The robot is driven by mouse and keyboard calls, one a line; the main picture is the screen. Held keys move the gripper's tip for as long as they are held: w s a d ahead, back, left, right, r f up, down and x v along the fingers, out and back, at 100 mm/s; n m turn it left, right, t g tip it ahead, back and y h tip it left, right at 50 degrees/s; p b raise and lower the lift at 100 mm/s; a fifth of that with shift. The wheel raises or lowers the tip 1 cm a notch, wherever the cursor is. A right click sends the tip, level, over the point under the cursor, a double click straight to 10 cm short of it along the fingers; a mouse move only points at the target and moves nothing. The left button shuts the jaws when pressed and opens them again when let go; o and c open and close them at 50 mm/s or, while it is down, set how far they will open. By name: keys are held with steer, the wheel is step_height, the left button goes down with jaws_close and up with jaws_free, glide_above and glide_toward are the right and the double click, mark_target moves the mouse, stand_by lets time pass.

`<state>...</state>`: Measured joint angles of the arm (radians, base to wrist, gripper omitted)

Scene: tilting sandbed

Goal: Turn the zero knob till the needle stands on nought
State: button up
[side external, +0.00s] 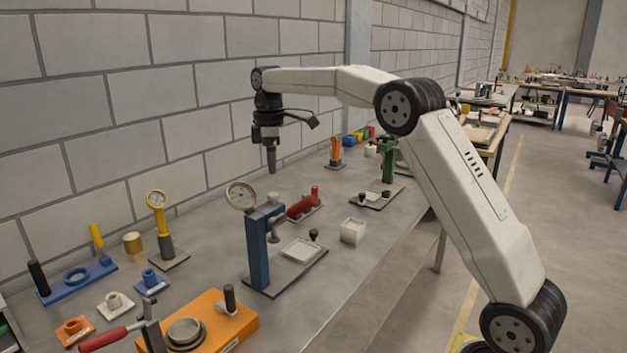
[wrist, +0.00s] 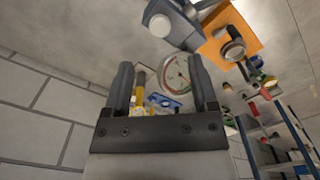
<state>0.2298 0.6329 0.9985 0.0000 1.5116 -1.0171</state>
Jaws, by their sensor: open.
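A round white dial (side external: 240,195) with red on its face is mounted on a blue stand (side external: 257,250) with a dark base plate. It also shows in the wrist view (wrist: 177,74), framed between my fingers. Its needle is too small to read, and I cannot make out which part is the zero knob. My gripper (side external: 271,168) points down above and a little right of the dial in the side view, apart from it. In the wrist view my gripper's (wrist: 161,68) two dark fingers are spread with nothing held between them.
A yellow gauge stand (side external: 158,215) is to the left. An orange block (side external: 210,320) with a round cup is in front. A red-handled tool (side external: 302,203) and white box (side external: 353,231) are to the right. A block wall (side external: 130,120) runs close behind the bench.

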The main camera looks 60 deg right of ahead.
mark_target(273, 194)
steer(key=shift+f, duration=3.85)
jaws_close()
